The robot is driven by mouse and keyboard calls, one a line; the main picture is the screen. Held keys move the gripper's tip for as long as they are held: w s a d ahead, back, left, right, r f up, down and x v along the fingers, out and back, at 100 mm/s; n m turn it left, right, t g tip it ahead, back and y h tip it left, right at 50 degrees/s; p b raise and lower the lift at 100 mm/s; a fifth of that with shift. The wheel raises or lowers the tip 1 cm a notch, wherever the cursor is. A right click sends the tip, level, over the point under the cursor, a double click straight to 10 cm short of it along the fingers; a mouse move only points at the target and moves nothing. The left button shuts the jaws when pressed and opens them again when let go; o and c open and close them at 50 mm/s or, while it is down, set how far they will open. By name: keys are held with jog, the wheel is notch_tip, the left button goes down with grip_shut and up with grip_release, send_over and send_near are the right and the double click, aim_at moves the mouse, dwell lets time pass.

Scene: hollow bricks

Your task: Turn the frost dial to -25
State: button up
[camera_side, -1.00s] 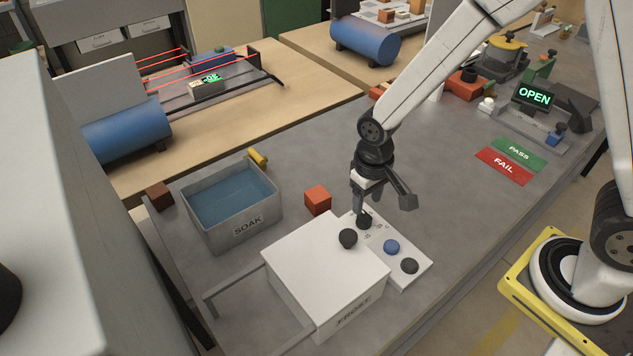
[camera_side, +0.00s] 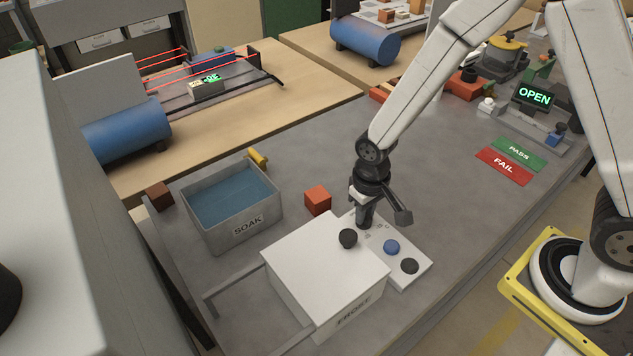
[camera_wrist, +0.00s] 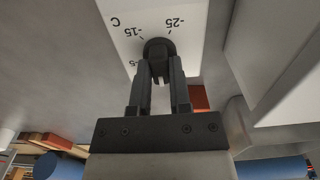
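The frost dial (camera_wrist: 158,47) is a round black knob on a white panel (camera_wrist: 190,60), seen in the wrist view. The marks -25 (camera_wrist: 175,22), -15 (camera_wrist: 131,33) and -5 (camera_wrist: 133,63) are printed around it. I cannot make out which mark the dial points to. My gripper (camera_wrist: 160,66) has its fingertips at the dial, one on each side, with a gap visible between the fingers. Whether they press on the dial is unclear. In the side view, my gripper (camera_side: 365,222) points down onto the panel (camera_side: 413,249) and hides the dial.
A white box marked FROST (camera_side: 325,262) with a black knob (camera_side: 348,238) adjoins the panel. A blue button (camera_side: 391,247) and a black one (camera_side: 410,266) are close by. A red-orange block (camera_side: 317,200) and a SOAK tank (camera_side: 207,228) stand to the left.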

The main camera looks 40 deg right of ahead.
grip_shut()
